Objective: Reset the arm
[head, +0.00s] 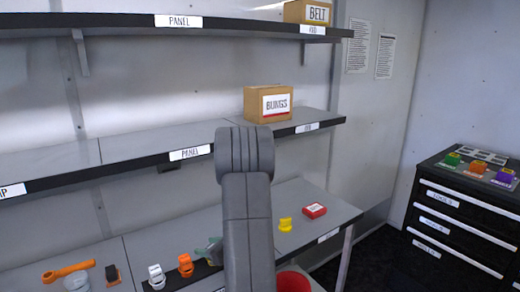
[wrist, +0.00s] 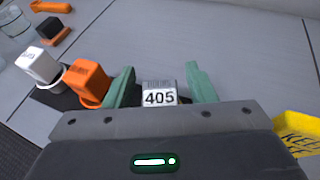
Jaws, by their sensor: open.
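My gripper (wrist: 160,84) is open, its two green fingers spread apart low over the grey worktop (wrist: 190,40). In the wrist view a small block with a white face marked 405 (wrist: 159,97) shows between the fingers; I cannot tell whether either finger touches it. In the head view my arm stands in the middle of the picture and hides most of the gripper; only a bit of green finger (head: 211,248) shows at its left. An orange piece (wrist: 88,80) and a white piece (wrist: 38,65) stand just left of the fingers.
A yellow piece (head: 285,225) and a red box (head: 314,210) are on the worktop to the right. An orange tool (head: 68,272) lies at the left. Shelves above hold a BUNGS box (head: 268,104) and a BELT box (head: 307,12). A drawer cabinet (head: 462,215) stands at right.

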